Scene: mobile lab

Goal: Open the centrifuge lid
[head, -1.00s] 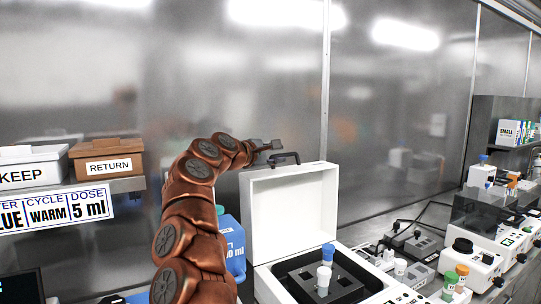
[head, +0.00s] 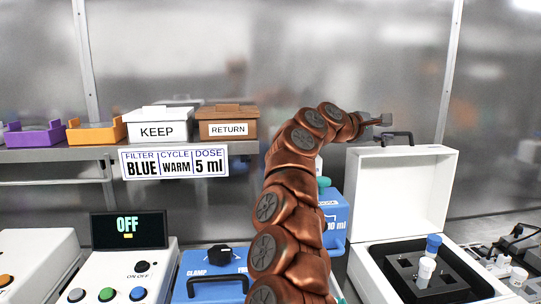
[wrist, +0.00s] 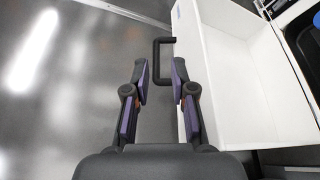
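The white box that appears to be the centrifuge (head: 364,268) stands at the right in the head view. Its lid (head: 402,195) is raised upright, with a black handle (head: 397,136) on the top edge.
A shelf at left holds the KEEP bin (head: 157,131) and RETURN bin (head: 228,129). Below are a control panel reading OFF (head: 128,229) and a blue clamp unit (head: 215,265). Free space lies above the bench.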

